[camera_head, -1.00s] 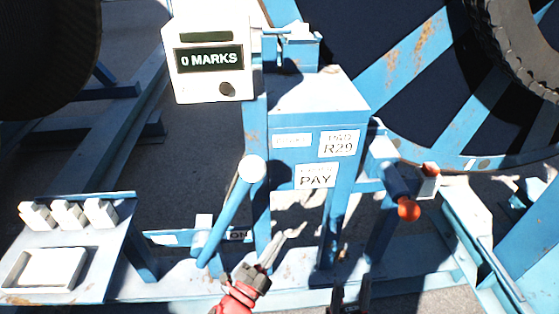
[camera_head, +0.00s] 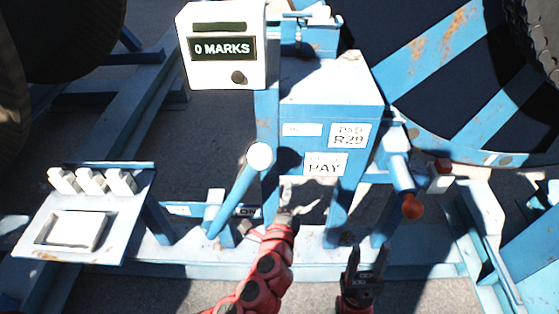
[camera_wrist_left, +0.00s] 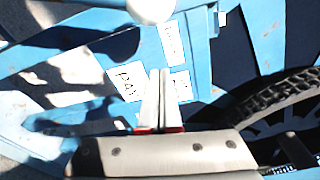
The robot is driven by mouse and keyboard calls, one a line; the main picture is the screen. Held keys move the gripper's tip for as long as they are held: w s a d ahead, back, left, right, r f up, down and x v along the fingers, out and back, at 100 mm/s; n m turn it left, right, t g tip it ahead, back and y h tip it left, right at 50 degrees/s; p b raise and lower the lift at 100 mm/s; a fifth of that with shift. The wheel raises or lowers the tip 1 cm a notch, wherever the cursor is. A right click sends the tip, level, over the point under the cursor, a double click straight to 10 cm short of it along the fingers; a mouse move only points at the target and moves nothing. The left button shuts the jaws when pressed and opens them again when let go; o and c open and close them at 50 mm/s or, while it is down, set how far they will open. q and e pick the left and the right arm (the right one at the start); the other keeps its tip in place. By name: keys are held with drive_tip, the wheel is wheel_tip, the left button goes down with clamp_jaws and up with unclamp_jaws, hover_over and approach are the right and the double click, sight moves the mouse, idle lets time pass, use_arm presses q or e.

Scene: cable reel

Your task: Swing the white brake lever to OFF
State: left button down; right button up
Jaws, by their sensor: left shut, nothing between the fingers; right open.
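The brake lever is a blue bar with a white round knob (camera_head: 260,156). In the left wrist view the shut fingers (camera_wrist_left: 160,85) point towards the labelled box, with the white knob (camera_wrist_left: 152,8) at the top edge. My right gripper (camera_head: 366,255) is open and empty at the bottom.
A blue box with a PAY label (camera_head: 323,164) stands behind my left gripper. A white counter (camera_head: 222,48) reads 0 MARKS. A white panel (camera_head: 60,215) with several white blocks is at the left.

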use_arm(q)
drive_tip(key=shift+w, duration=0.1)
drive_tip(key=w+a+p, duration=0.2)
drive_tip(key=w+p, duration=0.4)
drive_tip(key=w, duration=0.3)
drive_tip(key=shift+a+r, duration=0.15)
drive_tip(key=shift+r, duration=0.05)
idle(0.3)
